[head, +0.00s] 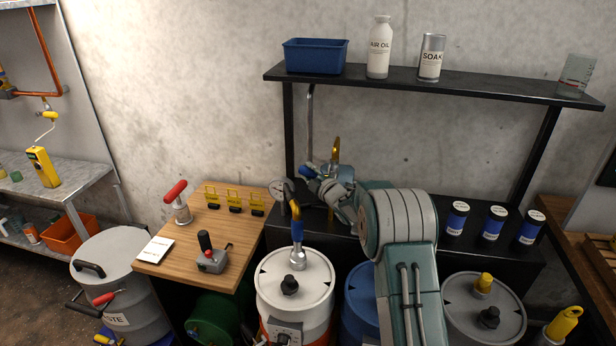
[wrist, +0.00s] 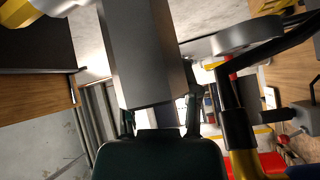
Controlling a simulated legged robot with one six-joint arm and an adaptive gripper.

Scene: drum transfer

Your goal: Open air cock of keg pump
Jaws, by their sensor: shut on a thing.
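In the head view my gripper (head: 322,186) is behind the white drum, beside a round gauge (head: 278,189), and my arm hides part of it. In the wrist view my gripper (wrist: 157,108) is shut on a dark grey block-like part (wrist: 145,50). A grey disc (wrist: 248,35) and a black hose stand to its right. A small blue part (head: 306,170) shows by the gripper. I cannot identify the air cock.
The white drum (head: 296,295) stands in front, with a grey drum (head: 485,305) at right. A wooden bench (head: 228,235) with a joystick box is at left. A black shelf (head: 455,84) holds a blue bin and bottles above. Several blue-labelled cans stand right of my arm.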

